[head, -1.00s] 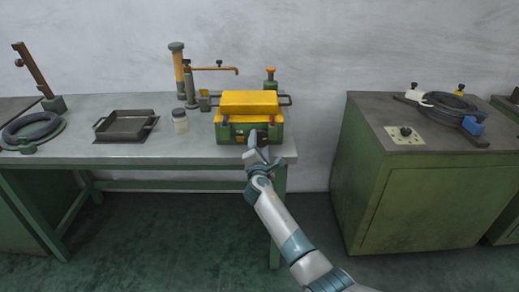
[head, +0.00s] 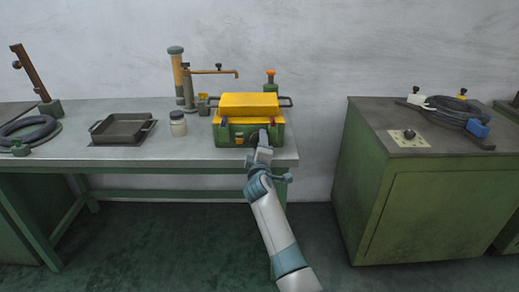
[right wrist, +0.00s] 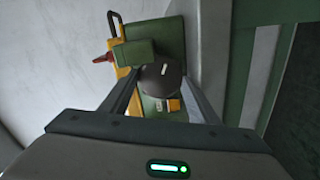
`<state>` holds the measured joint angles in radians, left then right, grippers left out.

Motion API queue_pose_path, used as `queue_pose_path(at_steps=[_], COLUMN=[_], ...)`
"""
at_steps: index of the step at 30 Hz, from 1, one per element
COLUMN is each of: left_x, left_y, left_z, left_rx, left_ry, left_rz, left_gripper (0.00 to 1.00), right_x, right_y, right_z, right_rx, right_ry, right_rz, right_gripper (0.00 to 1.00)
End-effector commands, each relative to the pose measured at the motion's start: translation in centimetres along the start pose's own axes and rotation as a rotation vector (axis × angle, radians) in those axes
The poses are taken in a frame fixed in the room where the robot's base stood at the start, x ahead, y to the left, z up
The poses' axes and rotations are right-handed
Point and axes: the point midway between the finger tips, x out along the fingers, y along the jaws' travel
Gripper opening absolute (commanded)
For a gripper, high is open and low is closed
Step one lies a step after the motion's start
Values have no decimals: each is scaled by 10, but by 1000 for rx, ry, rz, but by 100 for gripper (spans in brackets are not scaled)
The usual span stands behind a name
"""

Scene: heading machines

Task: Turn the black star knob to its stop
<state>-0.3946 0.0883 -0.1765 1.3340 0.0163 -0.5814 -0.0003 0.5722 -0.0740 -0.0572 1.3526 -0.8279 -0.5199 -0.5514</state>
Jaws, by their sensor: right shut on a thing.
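The black knob (right wrist: 162,79), dark and rounded with a white mark on its face, sits on the front of a green box with a yellow lid (head: 249,103). My right gripper (right wrist: 162,86) is shut on this knob, one finger on each side of it in the right wrist view. In the head view my right gripper (head: 262,141) reaches the right part of the box's front and hides most of the knob. Its star shape cannot be made out. My left gripper is not in view.
The box stands near the right end of a grey workbench (head: 215,158). A jar (head: 178,124) and a dark tray (head: 122,128) stand to its left, a brass pipe fixture (head: 184,78) behind. A green cabinet (head: 430,210) stands right, across a gap.

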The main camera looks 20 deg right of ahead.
Motion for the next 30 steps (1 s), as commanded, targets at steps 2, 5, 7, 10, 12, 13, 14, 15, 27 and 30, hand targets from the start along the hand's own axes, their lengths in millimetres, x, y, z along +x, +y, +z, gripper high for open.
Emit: queue_pose_path(at_steps=[2, 5, 7, 10, 12, 13, 14, 15, 27, 30], left_x=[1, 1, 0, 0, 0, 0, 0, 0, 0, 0], left_y=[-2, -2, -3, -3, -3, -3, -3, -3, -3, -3], left_z=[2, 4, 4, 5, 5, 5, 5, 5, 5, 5], left_rx=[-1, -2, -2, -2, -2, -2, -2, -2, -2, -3], left_ry=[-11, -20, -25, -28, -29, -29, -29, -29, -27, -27], left_rz=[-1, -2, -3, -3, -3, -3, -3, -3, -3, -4], left_gripper=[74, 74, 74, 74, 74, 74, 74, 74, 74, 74], right_x=[0, 0, 0, 0, 0, 0, 0, 0, 0, 0], right_y=[-3, -2, -2, -2, -2, -2, -2, -2, -3, -3], right_z=[0, 0, 1, 1, 1, 1, 1, 1, 1, 1], right_rx=[28, 54, 64, 70, 70, 70, 70, 70, 69, 69], right_ry=[0, -1, -1, -1, -1, -1, -1, -1, -1, -1], right_rz=[-3, -4, -4, -5, -5, -5, -5, -5, -6, -6], right_gripper=[33, 33, 33, 33, 33, 33, 33, 33, 74, 74])
